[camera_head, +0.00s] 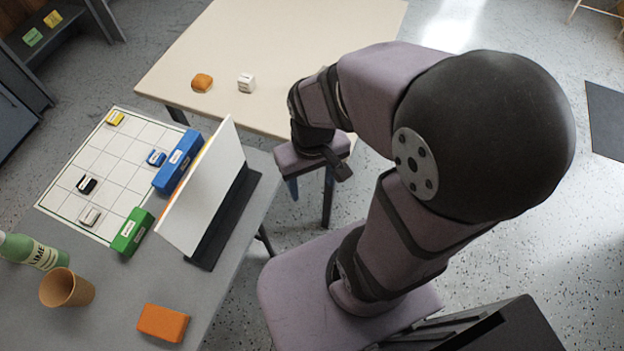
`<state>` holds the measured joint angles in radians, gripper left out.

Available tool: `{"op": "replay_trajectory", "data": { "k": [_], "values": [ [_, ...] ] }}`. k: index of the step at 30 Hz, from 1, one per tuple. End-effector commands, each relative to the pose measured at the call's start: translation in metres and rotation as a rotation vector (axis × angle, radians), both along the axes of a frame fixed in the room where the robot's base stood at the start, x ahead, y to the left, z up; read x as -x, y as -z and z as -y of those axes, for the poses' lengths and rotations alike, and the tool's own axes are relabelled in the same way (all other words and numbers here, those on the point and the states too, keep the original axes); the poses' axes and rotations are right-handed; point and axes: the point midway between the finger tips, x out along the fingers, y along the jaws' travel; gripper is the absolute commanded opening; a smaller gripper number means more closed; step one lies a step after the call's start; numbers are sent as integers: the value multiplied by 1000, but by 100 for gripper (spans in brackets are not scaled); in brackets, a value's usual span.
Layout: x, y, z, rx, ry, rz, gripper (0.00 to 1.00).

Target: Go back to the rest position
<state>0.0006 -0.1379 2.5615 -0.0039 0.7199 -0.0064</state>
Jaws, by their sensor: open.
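My gripper (310,188) hangs from my folded arm over the gap between the grey table (215,283) and the cream table (290,45). Its fingers point down and stand apart, with nothing seen between them. It is to the right of the white upright panel (203,190) and does not touch it. The fingertips are partly hidden by the gripper's own body.
The panel stands on a dark base on the grey table. Beside it are a gridded board (110,165) with small blocks, a blue block (178,162), a green block (132,231), an orange block (163,323), a brown cup (66,288) and a green bottle (32,251).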

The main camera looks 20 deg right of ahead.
Motion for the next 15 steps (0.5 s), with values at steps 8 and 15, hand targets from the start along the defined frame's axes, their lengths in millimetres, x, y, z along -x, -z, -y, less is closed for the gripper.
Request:
{"op": "replay_trajectory", "data": {
  "k": [8,15],
  "values": [
    [-1,-21,0,-1,3,2,56],
    [-1,-63,0,-1,4,2,56]
  ]
}}
